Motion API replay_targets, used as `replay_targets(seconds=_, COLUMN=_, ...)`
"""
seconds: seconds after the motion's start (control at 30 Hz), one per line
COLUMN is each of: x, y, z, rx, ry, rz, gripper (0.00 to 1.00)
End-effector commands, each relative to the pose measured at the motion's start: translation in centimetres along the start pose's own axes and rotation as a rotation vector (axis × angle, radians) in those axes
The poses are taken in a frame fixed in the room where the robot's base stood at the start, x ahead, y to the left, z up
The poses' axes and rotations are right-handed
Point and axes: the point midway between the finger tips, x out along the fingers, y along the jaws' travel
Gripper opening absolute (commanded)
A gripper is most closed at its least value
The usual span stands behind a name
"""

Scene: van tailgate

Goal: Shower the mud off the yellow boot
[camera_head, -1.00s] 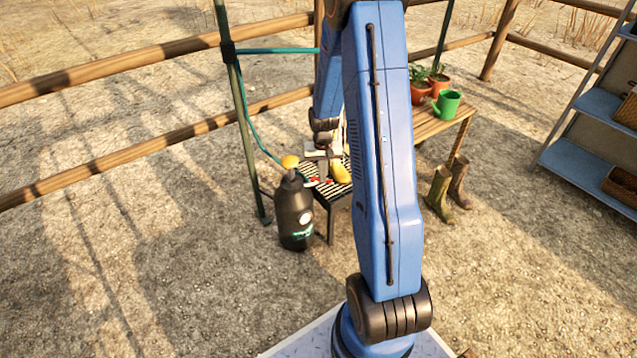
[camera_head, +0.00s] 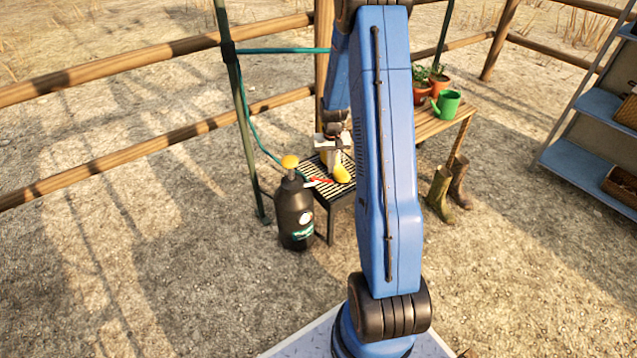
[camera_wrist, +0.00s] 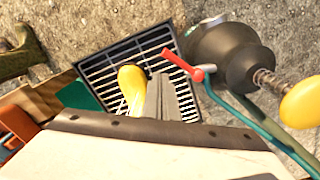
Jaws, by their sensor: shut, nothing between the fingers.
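The yellow boot (camera_head: 342,174) stands on a small dark slatted rack (camera_head: 318,186). In the wrist view the boot (camera_wrist: 131,84) is just left of my gripper's fingers, on the rack (camera_wrist: 105,60). My gripper (camera_wrist: 163,82) is shut and empty, pointing down over the rack; whether it touches the boot I cannot tell. In the head view it is partly hidden by the boot and my arm. A red valve-like part (camera_wrist: 182,64) on the teal hose (camera_wrist: 240,115) lies at the rack's edge, beside the fingers. Mud on the boot is too small to make out.
A black sprayer bottle (camera_head: 296,215) with a yellow knob (camera_head: 290,161) stands left of the rack. Right are a wooden bench (camera_head: 440,125) with a green watering can (camera_head: 447,104), and brown boots (camera_head: 440,190). A green post (camera_head: 240,120) carries the hose. Front-left ground is clear.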

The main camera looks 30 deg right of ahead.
Motion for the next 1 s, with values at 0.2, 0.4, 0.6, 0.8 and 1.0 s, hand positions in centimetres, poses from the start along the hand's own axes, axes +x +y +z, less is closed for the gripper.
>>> replay_targets(seconds=0.2, x=1.2, y=0.0, z=0.1, rx=0.0, ry=-0.003, rz=0.0, gripper=0.0)
replay_targets(seconds=0.4, x=3.1, y=0.0, z=0.1, rx=0.0, ry=-0.003, rz=0.0, gripper=0.0)
replay_targets(seconds=0.6, x=4.6, y=0.0, z=0.1, rx=0.0, ry=-0.002, rz=0.0, gripper=0.0)
replay_targets(seconds=0.8, x=4.6, y=0.0, z=0.1, rx=0.0, ry=-0.001, rz=0.0, gripper=0.0)
replay_targets(seconds=1.0, x=4.6, y=0.0, z=0.1, rx=0.0, ry=-0.001, rz=0.0, gripper=0.0)
